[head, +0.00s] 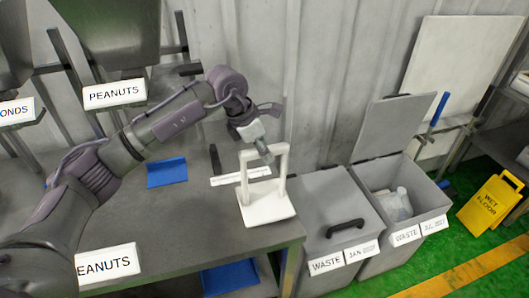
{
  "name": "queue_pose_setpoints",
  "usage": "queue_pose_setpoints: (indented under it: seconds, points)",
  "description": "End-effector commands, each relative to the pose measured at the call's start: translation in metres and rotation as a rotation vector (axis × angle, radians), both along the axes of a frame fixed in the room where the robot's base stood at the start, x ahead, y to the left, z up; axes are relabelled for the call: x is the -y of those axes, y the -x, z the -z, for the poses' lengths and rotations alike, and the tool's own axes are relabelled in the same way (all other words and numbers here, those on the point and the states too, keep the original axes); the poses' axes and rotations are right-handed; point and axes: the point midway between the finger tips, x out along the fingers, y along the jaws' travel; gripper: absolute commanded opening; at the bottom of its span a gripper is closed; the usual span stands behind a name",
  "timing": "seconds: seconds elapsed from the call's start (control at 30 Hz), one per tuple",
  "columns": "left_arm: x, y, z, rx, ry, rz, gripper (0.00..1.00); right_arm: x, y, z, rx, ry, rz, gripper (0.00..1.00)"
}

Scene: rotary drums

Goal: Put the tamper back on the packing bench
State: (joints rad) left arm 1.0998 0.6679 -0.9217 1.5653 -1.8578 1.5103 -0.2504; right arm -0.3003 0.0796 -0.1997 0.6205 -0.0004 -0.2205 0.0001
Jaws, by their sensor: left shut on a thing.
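The white tamper (267,205) has a flat square plate and an upright frame handle. It is upright over the right end of the grey packing bench (200,228), near its right edge. I cannot tell whether its plate touches the bench top. My left gripper (265,155) is shut on the top of the handle, reaching in from the upper left. The fingertips are small and partly hidden by the handle. My right gripper is not in view.
A blue tray (167,172) and a white label strip (240,176) are on the bench behind. Right of the bench stand a lidded waste bin (335,215) and an open waste bin (408,225). Peanut hoppers (112,35) are at upper left. The front bench top is clear.

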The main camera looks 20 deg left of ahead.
Motion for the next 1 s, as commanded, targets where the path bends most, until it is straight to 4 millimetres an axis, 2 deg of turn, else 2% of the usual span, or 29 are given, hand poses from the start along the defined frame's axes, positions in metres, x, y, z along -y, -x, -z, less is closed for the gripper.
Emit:
queue_pose_setpoints:
  seconds: [0.03,0.17,0.53,0.57,0.7,1.0]
  points:
    - [0.000,0.001,0.005,-0.003,0.001,-0.001,0.00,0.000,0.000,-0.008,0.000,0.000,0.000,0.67]
    - [0.000,0.000,0.017,0.000,0.001,-0.001,0.00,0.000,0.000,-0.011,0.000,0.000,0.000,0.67]
    - [0.000,-0.001,0.024,0.002,0.001,0.000,0.00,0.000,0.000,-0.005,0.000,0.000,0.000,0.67]
    - [0.000,0.000,0.024,0.000,0.000,-0.001,0.30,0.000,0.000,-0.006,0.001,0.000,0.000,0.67]
    - [0.000,0.000,0.023,0.000,0.000,-0.001,0.51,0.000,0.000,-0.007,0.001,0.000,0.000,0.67]
    - [0.000,0.000,0.022,0.000,0.000,-0.001,0.51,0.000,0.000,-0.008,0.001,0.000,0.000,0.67]
